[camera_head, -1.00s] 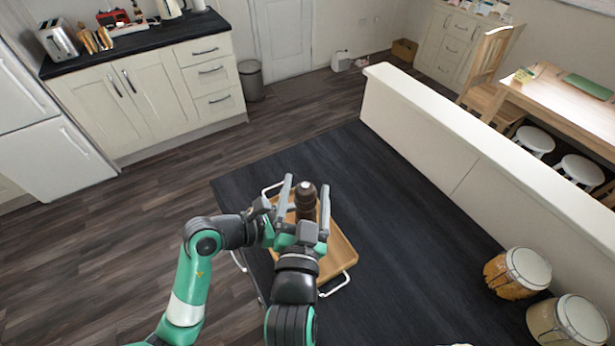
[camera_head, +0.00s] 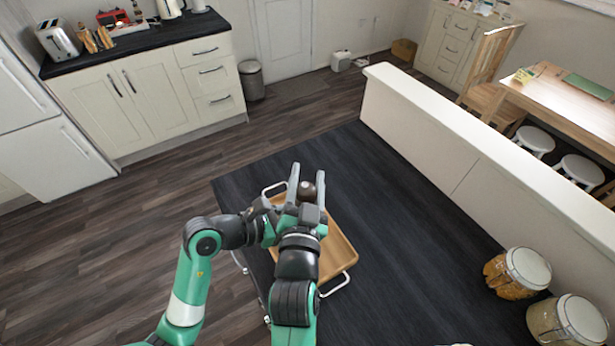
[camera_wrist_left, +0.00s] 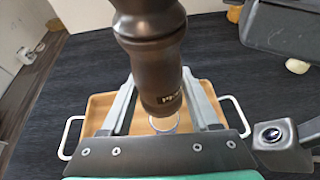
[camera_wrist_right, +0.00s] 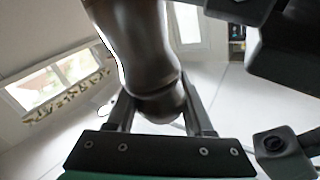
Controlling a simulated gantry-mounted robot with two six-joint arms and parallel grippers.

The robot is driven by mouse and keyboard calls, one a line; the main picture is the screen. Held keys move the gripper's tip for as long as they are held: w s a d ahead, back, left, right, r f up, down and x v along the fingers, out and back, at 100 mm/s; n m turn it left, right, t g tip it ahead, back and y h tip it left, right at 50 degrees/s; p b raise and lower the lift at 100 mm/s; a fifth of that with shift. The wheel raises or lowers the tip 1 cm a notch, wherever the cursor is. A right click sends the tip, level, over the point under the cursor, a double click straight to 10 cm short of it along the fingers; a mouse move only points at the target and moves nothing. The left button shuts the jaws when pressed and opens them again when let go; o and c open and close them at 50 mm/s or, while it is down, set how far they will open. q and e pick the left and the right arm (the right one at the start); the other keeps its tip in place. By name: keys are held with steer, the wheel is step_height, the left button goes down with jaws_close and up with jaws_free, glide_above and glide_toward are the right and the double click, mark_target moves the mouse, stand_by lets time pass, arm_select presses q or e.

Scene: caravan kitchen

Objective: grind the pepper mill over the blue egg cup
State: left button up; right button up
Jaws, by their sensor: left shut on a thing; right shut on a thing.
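The dark brown pepper mill (camera_head: 307,192) stands roughly upright over the wooden tray; only its round top shows in the head view. My right gripper (camera_head: 308,184) is shut on its top; the right wrist view shows the mill (camera_wrist_right: 135,45) between its fingers. My left gripper (camera_wrist_left: 159,80) is shut on the mill's body (camera_wrist_left: 152,60), which shows lettering near its lower end. In the head view the left fingers are mostly hidden behind the right gripper. A pale round rim (camera_wrist_left: 163,122), perhaps the egg cup, shows just beyond the mill's end; its blue colour cannot be made out.
The wooden tray (camera_head: 338,250) with white handles lies on the dark counter (camera_head: 400,230), partly under my arms. Two lidded jars (camera_head: 517,272) (camera_head: 568,320) stand at the right. A low white wall (camera_head: 460,150) edges the counter.

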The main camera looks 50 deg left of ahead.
jaws_close()
steer(key=shift+f+h, duration=0.1)
steer(key=shift+h, duration=0.2)
steer(key=shift+w+d+m+t+h, duration=0.1)
steer(key=shift+d+m+t+h, duration=0.05)
steer(key=shift+m+t+h, duration=0.6)
steer(key=o, duration=1.2)
jaws_free()
steer(key=shift+o, duration=0.2)
